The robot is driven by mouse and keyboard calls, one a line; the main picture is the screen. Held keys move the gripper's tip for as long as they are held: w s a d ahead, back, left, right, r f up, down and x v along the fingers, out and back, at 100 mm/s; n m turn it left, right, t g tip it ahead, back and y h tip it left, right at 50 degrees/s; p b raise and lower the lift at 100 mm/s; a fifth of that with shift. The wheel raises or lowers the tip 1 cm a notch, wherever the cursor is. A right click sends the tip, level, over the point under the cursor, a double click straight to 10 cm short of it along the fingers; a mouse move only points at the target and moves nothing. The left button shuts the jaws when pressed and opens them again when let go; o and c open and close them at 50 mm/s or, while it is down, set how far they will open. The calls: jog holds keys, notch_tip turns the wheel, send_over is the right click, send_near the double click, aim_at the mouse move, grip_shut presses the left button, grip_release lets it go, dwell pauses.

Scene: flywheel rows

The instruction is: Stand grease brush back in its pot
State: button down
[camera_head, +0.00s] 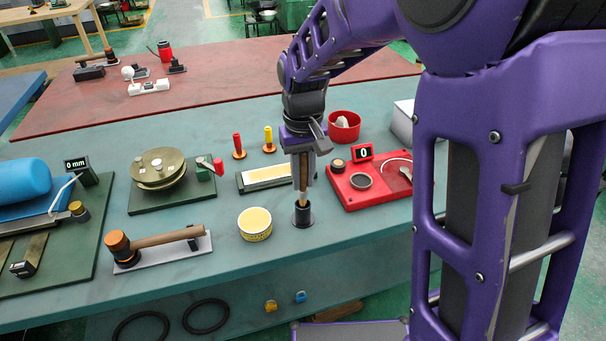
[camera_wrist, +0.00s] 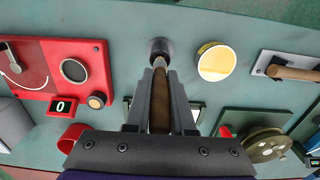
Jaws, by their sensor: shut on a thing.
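My gripper (camera_head: 303,168) points down and is shut on the wooden handle of the grease brush (camera_head: 303,186). In the wrist view the brush (camera_wrist: 160,100) lies between the two fingers of my gripper (camera_wrist: 160,75). The brush is upright, with a pale band at its lower end. The small dark pot (camera_head: 302,217) stands on the bench right under it; it also shows in the wrist view (camera_wrist: 159,47). The brush's lower end meets the pot's mouth in both views. The bristles are hidden, and I cannot tell how deep they sit.
A yellow-topped tin (camera_head: 255,224) stands just left of the pot. A red tray (camera_head: 372,196) with a small display is to the right. A mallet (camera_head: 155,242) on a grey plate lies farther left. Behind are a yellow-faced block (camera_head: 266,177) and a red bowl (camera_head: 344,127).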

aim_at(303, 191)
jog(key=shift+f+b, duration=1.5)
jog(key=shift+f, duration=0.95)
jog(key=c, duration=0.7)
grip_release()
notch_tip(303, 191, up, 17)
jog(key=p, duration=0.3)
jog(key=shift+f, duration=0.2)
jog(key=shift+r, duration=0.45)
jog(key=shift+d, duration=0.1)
